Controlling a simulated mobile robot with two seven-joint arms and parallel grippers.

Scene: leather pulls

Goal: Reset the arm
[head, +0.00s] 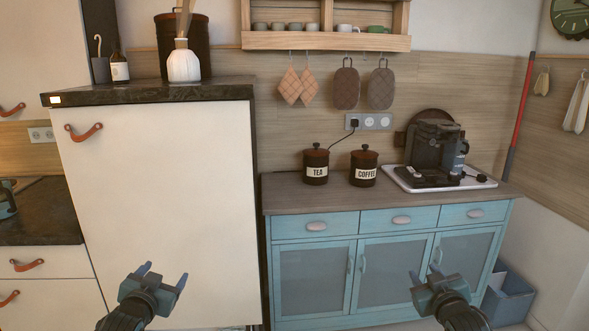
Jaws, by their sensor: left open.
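My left gripper (164,275) is low in the head view, in front of the tall white cabinet door (160,190). Its two fingers are spread and nothing is between them. My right gripper (425,274) is low at the right, in front of the blue sideboard (340,223). Its fingers stand apart, with nothing seen between them. Both grippers point forward and up, and neither appears to hold anything. Most of both arms is outside the picture.
The white door has a leather pull (83,132). On the sideboard stand a tea canister (316,167), a coffee canister (364,168) and a coffee machine (433,150) on a white tray (480,183). A blue bin (508,295) stands on the floor at the right.

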